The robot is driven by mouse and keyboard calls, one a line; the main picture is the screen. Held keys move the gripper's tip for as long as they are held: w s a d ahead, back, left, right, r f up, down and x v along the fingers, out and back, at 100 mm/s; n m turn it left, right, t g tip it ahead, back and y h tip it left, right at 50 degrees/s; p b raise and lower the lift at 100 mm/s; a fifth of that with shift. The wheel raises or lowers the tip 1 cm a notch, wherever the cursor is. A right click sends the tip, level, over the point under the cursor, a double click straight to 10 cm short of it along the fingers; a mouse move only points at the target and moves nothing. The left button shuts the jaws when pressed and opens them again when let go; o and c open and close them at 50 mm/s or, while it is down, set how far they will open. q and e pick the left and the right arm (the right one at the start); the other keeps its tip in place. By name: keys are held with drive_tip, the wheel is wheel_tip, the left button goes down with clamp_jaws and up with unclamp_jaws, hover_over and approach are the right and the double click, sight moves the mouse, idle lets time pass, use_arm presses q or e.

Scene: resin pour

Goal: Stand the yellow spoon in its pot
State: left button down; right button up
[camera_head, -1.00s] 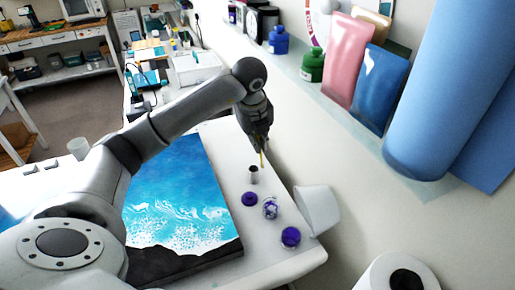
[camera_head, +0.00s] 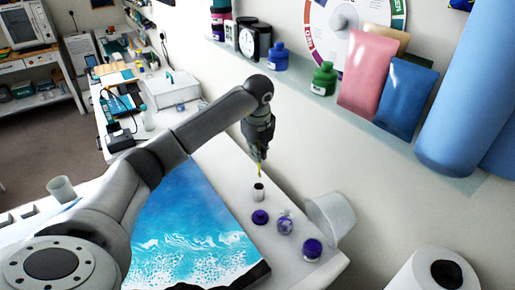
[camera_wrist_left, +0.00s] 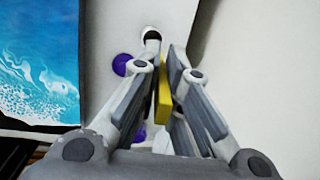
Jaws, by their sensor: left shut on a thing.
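The yellow spoon (camera_head: 259,168) is held in my left gripper (camera_head: 261,156), which is shut on it and points down. In the left wrist view the spoon (camera_wrist_left: 164,98) shows as a yellow strip between the fingers. The pot (camera_head: 258,192) is a small pale cylinder with a dark opening, standing on the white table beside the blue panel. The spoon's lower end is just above the pot's mouth in the head view; I cannot tell whether it is inside the rim. The pot's dark mouth (camera_wrist_left: 152,35) also shows in the wrist view, ahead of the fingers. My right gripper is out of view.
A purple pot (camera_head: 260,217), a patterned jar (camera_head: 285,225) and another purple pot (camera_head: 312,249) stand in front of the pot. A white tub (camera_head: 332,217) stands to their right. The blue resin panel (camera_head: 185,225) lies to the left. The wall is close behind.

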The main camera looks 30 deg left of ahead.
use_arm(q)
drive_tip(key=s+d+b+x, duration=0.1)
drive_tip(key=b+x, duration=0.4)
drive_tip(key=x, duration=0.3)
drive_tip(key=shift+s+f, duration=0.25)
drive_tip(key=shift+f, duration=0.3)
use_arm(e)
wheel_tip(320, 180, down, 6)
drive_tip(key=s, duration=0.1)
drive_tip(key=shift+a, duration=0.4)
use_arm(q)
drive_tip(key=shift+a, duration=0.1)
drive_tip(key=c, duration=1.5)
unclamp_jaws()
